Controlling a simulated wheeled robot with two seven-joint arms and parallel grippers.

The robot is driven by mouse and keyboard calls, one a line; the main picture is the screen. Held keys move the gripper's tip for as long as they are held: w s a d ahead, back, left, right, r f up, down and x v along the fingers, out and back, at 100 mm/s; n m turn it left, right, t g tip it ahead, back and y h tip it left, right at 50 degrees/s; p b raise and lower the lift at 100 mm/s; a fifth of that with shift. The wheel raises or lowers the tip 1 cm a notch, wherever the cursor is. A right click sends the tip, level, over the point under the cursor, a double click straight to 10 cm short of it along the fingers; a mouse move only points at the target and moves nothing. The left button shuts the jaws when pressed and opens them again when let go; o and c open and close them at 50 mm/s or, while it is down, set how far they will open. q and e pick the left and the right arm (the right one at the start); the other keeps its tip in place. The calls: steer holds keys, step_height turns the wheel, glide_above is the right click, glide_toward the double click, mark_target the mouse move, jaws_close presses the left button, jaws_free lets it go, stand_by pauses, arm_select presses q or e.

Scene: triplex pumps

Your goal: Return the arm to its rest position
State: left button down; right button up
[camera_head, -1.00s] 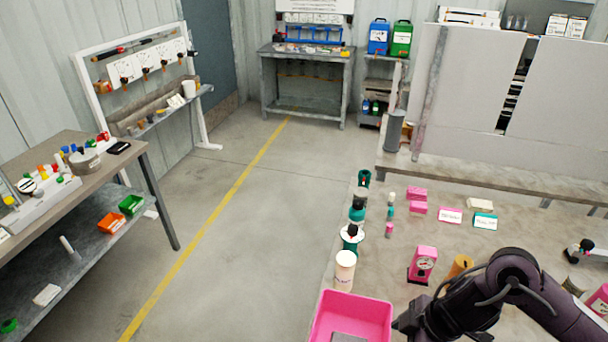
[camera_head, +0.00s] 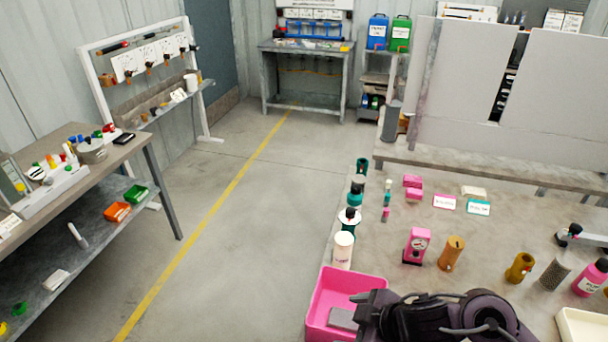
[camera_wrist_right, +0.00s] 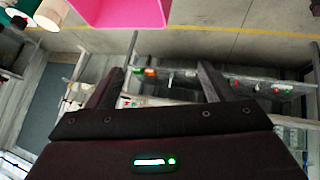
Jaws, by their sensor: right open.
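My right arm (camera_head: 440,316) is folded low at the bottom right of the head view, in front of the workbench and partly over the pink bin's right side. Beyond the fingers lie the floor and the far benches. My left gripper is in neither view.
A pink bin (camera_head: 322,300) stands at the workbench's left edge, close to my right arm. A white cylinder (camera_head: 342,250), a pink gauge box (camera_head: 416,245) and brown cylinders (camera_head: 451,252) stand behind it. The left aisle floor (camera_head: 235,230) is clear.

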steer(key=s+d+f+m+g+h, duration=0.2)
steer(key=s+d+m+h, duration=0.4)
steer(key=s+d+m, duration=0.5)
step_height(320, 180, down, 33)
steer(key=a+m+g+b, duration=0.1)
steer(key=b, duration=0.5)
arm_select(q)
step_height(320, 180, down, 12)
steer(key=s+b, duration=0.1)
steer(key=b, duration=0.4)
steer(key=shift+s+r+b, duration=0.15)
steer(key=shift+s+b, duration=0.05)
steer(key=shift+b, duration=0.1)
arm_select(e)
steer(key=s+d+f, duration=0.1)
steer(key=s+f, duration=0.9)
steer(key=f, duration=0.2)
steer(key=s+d+f+g, duration=0.1)
steer(key=s+d+f, duration=0.1)
steer(key=s+f, duration=0.8)
step_height(320, 180, down, 3)
steer(key=shift+s+d+f, duration=0.15)
steer(key=shift+s+d, duration=0.1)
steer(key=shift+s, duration=0.05)
